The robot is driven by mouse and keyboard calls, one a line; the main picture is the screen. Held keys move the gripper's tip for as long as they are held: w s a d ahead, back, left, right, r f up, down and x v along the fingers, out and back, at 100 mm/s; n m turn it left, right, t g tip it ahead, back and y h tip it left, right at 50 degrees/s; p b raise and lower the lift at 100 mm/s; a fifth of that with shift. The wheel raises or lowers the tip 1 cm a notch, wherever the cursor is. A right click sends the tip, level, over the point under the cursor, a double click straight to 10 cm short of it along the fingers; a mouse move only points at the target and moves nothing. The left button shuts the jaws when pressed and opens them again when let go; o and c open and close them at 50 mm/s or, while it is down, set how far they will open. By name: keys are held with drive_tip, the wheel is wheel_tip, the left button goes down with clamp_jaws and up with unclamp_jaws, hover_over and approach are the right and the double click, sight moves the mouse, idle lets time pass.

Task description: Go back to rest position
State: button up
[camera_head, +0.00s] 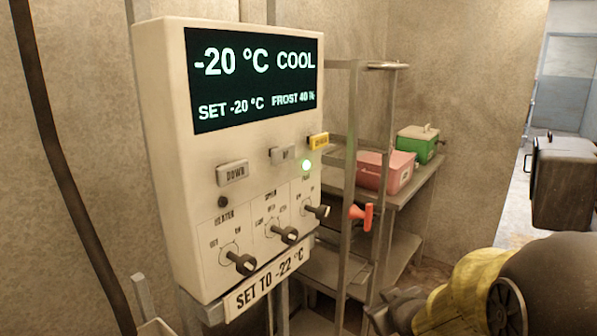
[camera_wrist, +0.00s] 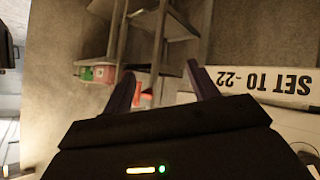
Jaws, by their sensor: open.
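The control panel (camera_head: 190,235) stands at the left of the head view. Its screen (camera_head: 255,80) reads "-20 °C COOL", "SET -20 °C" and what looks like "FROST 40 %". Below are a DOWN button (camera_head: 233,174), an UP button (camera_head: 282,154), a yellow button (camera_head: 318,140), a lit green lamp (camera_head: 306,165) and three dark knobs. A sign (camera_head: 268,284) under it reads "SET TO -22 °C"; it shows upside down in the wrist view (camera_wrist: 265,80). My gripper (camera_head: 393,310) is low, right of the panel and apart from it. Its fingers (camera_wrist: 160,82) are spread and empty.
A metal shelf rack (camera_head: 395,190) behind the panel holds a pink box (camera_head: 383,172) and a green box (camera_head: 416,145). An orange-red handle (camera_head: 362,216) sticks out near its post. A dark case (camera_head: 562,185) stands at the right by the doorway.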

drive_tip(key=s+a+f+m+g, duration=0.2)
drive_tip(key=s+f+m+g, duration=0.15)
drive_tip(key=s, duration=0.45)
drive_tip(key=s+a+f+m+g, duration=0.1)
drive_tip(key=s+f+m+g, duration=0.1)
drive_tip(key=s+f+g, duration=0.45)
wheel_tip(320, 180, up, 20)
drive_tip(key=s+t+p, duration=0.1)
drive_tip(key=p, duration=1.6)
drive_tip(key=shift+s+a+f+t+h, duration=0.2)
drive_tip(key=shift+s+t+h, duration=0.1)
drive_tip(key=shift+h, duration=0.1)
drive_tip(key=shift+f, duration=0.1)
